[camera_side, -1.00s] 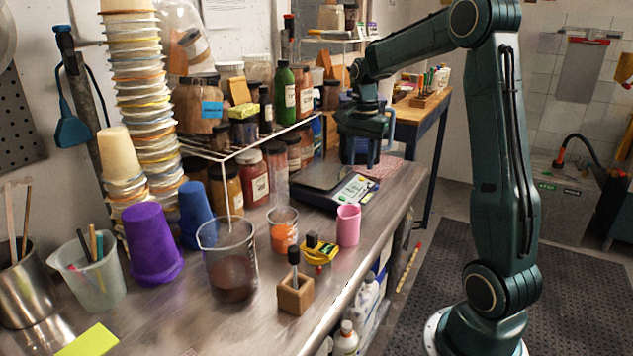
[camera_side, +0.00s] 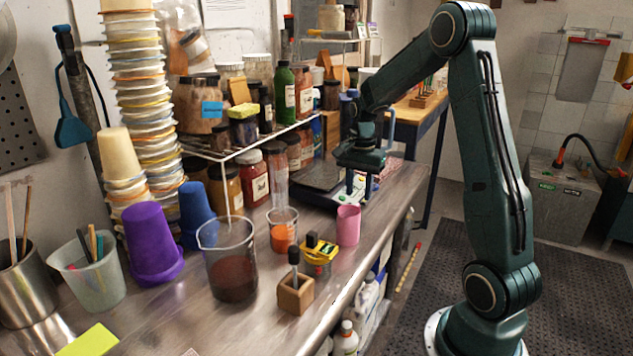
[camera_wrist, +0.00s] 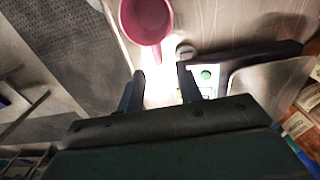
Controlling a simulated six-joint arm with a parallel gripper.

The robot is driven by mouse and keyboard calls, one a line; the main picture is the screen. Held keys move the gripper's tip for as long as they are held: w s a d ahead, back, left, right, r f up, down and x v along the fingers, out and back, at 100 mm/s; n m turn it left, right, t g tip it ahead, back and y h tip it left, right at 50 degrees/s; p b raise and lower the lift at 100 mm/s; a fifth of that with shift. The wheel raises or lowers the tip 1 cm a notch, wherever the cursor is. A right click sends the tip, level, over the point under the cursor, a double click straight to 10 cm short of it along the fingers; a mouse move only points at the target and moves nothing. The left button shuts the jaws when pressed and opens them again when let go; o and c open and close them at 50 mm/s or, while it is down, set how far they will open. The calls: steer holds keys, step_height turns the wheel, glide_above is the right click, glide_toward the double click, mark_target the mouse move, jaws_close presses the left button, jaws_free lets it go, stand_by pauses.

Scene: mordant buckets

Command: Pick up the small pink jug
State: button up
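The small pink jug (camera_side: 348,227) stands upright near the front edge of the steel worktop, with nothing in front of it in the side view. In the wrist view the jug (camera_wrist: 147,24) is at the top, seen from above, cut off by the frame's edge, with its rounded opening showing. My gripper (camera_wrist: 162,80) is open, with two dark fingers apart and nothing between them. In the side view my gripper (camera_side: 362,188) is behind and above the jug, beside the scale, and clear of the jug.
A digital scale (camera_side: 313,200) sits just behind the jug, partly hidden by my gripper. A yellow-topped tin (camera_side: 318,254), a beaker with orange contents (camera_side: 283,232) and a wooden block (camera_side: 295,296) stand left of the jug. The worktop edge is close on the right.

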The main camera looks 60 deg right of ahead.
mark_target(358, 203)
steer(key=shift+f, duration=0.2)
steer(key=shift+a+f, duration=0.1)
steer(key=shift+f, duration=2.4)
jaws_close()
